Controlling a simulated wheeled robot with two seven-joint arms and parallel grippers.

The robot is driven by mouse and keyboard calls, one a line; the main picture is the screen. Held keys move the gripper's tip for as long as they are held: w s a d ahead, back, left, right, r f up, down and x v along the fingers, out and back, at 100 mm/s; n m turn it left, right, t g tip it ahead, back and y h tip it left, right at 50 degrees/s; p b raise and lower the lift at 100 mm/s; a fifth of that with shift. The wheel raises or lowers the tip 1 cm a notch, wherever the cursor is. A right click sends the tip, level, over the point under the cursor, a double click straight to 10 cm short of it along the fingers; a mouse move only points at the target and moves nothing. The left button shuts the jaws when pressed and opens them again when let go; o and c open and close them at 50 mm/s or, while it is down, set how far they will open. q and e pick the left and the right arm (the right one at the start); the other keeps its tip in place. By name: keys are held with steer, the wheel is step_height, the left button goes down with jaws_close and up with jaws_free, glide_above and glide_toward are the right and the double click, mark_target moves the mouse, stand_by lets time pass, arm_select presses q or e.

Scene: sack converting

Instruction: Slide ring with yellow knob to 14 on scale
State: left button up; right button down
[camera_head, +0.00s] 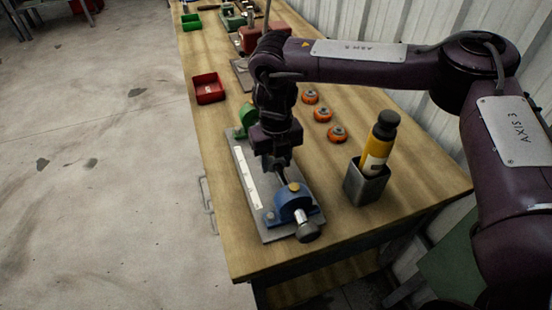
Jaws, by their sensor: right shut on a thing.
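A slide fixture on a grey base plate (246,181) lies along the workbench's left edge. A white scale strip (248,178) runs along its left side; its numbers are too small to read. A green bracket (246,113) stands at the far end and a blue bracket (290,209) with a grey end knob (306,232) at the near end. The yellow knob (294,187) shows by the blue bracket; its ring is mostly hidden. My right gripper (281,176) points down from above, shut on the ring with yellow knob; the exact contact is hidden. My left gripper is not in view.
A grey square cup (367,186) holding a yellow bottle with a black cap (380,145) stands right of the fixture. Several orange rollers (323,115) lie behind it. A red bin (208,88) and a green bin (191,22) sit along the left edge. A corrugated wall bounds the right.

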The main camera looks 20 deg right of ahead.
steer(key=c, duration=0.8)
jaws_free()
steer(key=shift+r, duration=0.25)
step_height(320, 180, up, 7)
steer(key=shift+r, duration=0.2)
